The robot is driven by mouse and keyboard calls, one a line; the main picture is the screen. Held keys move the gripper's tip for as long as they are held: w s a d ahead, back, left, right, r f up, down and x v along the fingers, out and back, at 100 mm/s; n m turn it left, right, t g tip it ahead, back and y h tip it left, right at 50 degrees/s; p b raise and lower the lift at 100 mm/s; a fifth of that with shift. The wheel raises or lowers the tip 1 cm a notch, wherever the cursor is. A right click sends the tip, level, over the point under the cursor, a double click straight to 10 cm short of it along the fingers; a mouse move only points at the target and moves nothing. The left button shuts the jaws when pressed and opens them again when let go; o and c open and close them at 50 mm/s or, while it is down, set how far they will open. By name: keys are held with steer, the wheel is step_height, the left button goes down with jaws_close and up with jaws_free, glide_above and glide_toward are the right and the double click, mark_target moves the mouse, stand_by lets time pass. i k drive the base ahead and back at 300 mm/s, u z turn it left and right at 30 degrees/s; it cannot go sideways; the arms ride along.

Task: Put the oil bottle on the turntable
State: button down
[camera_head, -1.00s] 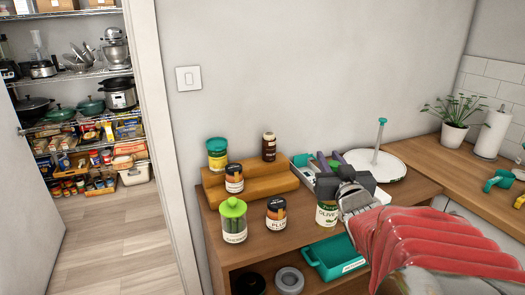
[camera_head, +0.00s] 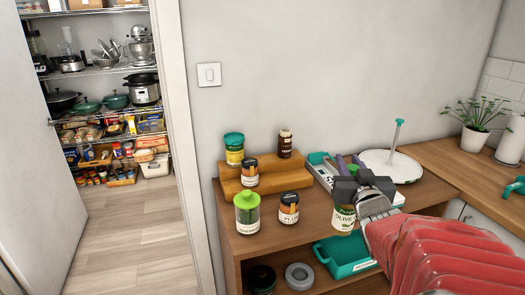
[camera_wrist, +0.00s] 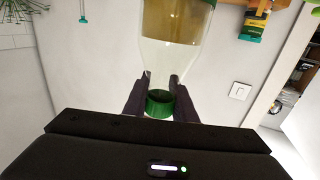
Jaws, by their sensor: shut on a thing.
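The oil bottle (camera_head: 343,219), with a label reading "OLIVE", is upright at the front of the wooden counter. My gripper (camera_head: 356,188) is shut around its neck from above. The wrist view is upside down and shows the clear bottle (camera_wrist: 172,55) with its green cap (camera_wrist: 160,103) between my two fingers (camera_wrist: 158,98). I cannot tell whether its base touches the counter. The turntable (camera_head: 408,170) is a white round disc with a teal-topped post, at the back right of the counter. My gripper hides part of the bottle and of the tray behind it.
A tray (camera_head: 322,172) lies between bottle and turntable. A wooden step riser (camera_head: 268,180) with several jars stands left. A teal bin (camera_head: 345,256) is below the counter top.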

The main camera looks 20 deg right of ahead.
mark_target(402, 174)
steer(key=z, duration=0.15)
steer(key=k, duration=0.4)
steer(key=z, duration=1.85)
steer(key=i, duration=0.15)
steer(key=z, duration=0.55)
